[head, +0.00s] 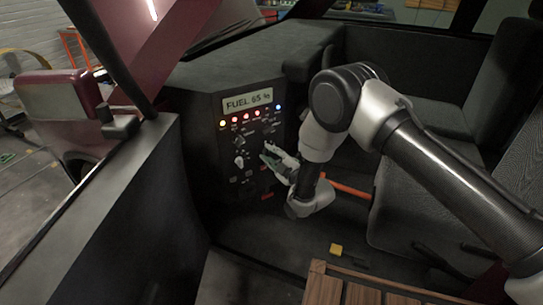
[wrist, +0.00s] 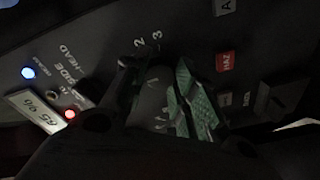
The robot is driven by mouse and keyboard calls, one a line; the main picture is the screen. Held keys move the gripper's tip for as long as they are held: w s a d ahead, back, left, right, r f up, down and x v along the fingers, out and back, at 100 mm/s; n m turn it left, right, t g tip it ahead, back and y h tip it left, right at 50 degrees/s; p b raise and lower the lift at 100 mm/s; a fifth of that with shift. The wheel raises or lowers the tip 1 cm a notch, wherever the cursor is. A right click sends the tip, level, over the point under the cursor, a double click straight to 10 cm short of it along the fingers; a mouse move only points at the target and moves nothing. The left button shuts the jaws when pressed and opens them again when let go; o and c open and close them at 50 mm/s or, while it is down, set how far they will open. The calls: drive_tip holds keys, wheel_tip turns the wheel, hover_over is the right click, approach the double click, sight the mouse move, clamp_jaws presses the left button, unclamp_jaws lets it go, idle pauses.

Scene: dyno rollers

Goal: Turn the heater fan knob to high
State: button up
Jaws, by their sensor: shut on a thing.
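My gripper (head: 268,154) reaches the right part of the dashboard control panel (head: 228,188) from the right. In the wrist view my gripper (wrist: 165,92) is shut on a dark knob (wrist: 153,90), with a green-padded finger at its right side. The figures 2 and 3 show on the panel just above this knob, which looks like the heater fan knob. Its pointer and exact setting are hard to make out in the dark picture. In the head view my fingers cover the knob.
A fuel display (head: 247,101) and a row of coloured lights sit above. Other light knobs (head: 239,161) stand left of my gripper. A red HAZ button (wrist: 227,62) lies close to the fingers in the wrist view. The door (head: 105,210) stands left; a seat (head: 420,200) is right.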

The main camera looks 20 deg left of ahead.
drive_tip(key=shift+m, duration=0.3)
drive_tip(key=m, duration=0.4)
drive_tip(key=shift+f+m, duration=0.1)
drive_tip(key=shift+m, duration=0.2)
drive_tip(key=m, duration=0.5)
drive_tip(key=shift+m+t, duration=0.4)
drive_tip(key=m, duration=0.5)
drive_tip(key=shift+s+m+t, duration=0.1)
drive_tip(key=shift+m+t, duration=0.2)
drive_tip(key=shift+m, duration=0.1)
drive_tip(key=m, duration=0.5)
drive_tip(key=shift+t+h, duration=0.3)
drive_tip(key=shift+f, duration=0.1)
drive_tip(key=o, duration=1.1)
drive_tip(key=shift+c, duration=0.2)
